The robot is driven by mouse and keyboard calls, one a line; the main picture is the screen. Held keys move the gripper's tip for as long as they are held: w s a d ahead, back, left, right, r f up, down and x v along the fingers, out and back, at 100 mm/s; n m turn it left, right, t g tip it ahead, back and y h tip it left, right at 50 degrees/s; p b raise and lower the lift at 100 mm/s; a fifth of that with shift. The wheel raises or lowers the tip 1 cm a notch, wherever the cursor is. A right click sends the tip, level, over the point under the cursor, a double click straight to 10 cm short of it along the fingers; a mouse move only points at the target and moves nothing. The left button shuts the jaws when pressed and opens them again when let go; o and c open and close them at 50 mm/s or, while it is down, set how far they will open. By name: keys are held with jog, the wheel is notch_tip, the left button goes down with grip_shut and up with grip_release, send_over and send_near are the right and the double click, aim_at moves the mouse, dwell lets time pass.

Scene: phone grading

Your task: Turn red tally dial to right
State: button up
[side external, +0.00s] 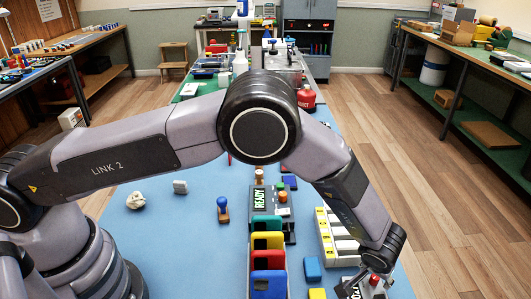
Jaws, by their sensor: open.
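A dark device (348,291) with light digits lies at the bottom right of the blue bench, partly cut off by the frame's lower edge. A small red part, which looks like the red tally dial (374,280), shows beside the digits. My gripper (377,284) points down over this spot, open. It is small and partly cut off here, so I cannot tell whether its fingers touch the dial or which way the dial points.
A holder with coloured phones (268,260) and a READY display (262,201) stand mid-bench.

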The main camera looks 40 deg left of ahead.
grip_shut()
jog(key=shift+m, duration=0.3)
jog(key=m+h, duration=0.1)
jog(key=m, duration=0.2)
jog(key=shift+a, duration=0.1)
jog(key=shift+m+g+h, duration=0.3)
jog(key=shift+m+h, duration=0.5)
jog(key=shift+m, duration=1.2)
grip_release()
